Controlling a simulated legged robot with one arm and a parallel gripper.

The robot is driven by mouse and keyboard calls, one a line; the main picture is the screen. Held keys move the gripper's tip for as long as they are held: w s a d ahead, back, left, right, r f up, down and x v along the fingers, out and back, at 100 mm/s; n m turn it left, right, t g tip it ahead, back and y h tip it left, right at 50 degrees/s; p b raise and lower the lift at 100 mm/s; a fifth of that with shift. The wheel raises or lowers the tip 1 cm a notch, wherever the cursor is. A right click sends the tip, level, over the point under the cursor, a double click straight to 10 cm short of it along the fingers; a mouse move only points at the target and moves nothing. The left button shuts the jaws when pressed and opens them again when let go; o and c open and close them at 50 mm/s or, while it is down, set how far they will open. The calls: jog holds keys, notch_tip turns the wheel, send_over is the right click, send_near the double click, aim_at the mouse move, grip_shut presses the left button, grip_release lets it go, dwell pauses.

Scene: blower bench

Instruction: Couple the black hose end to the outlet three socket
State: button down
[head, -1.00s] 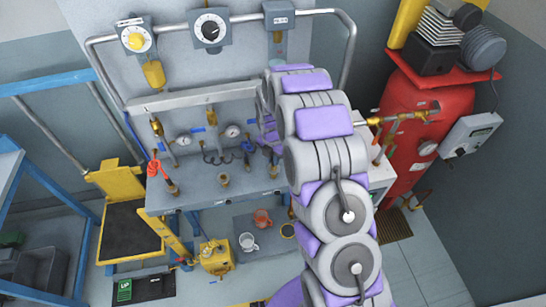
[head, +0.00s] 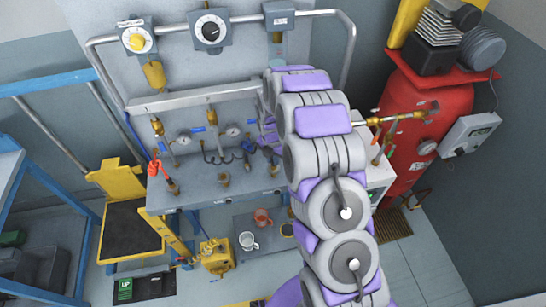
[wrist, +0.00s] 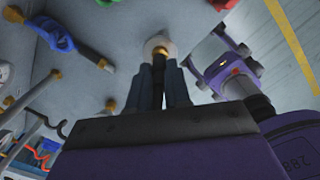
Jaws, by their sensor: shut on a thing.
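My gripper (wrist: 159,88) shows in the wrist view with its dark fingers close together around a slim black piece, which looks like the black hose end (wrist: 158,80). Just beyond the fingertips is a pale round fitting with a brass centre (wrist: 158,46); I cannot tell whether the hose end touches it. In the head view my arm hides the gripper and most of the right end of the bench (head: 205,196). Brass sockets stand on the bench, at the left (head: 173,188) and middle (head: 223,180). Which one is outlet three cannot be read.
A blue fitting (wrist: 52,35) lies left of my gripper in the wrist view. A red tank (head: 428,120) is at the right.

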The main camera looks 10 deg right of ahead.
jog(key=shift+f, duration=0.1)
jog(key=c, duration=1)
grip_release()
notch_tip(320, 180, up, 17)
jog(key=p, duration=0.2)
jog(key=shift+s+a, duration=0.3)
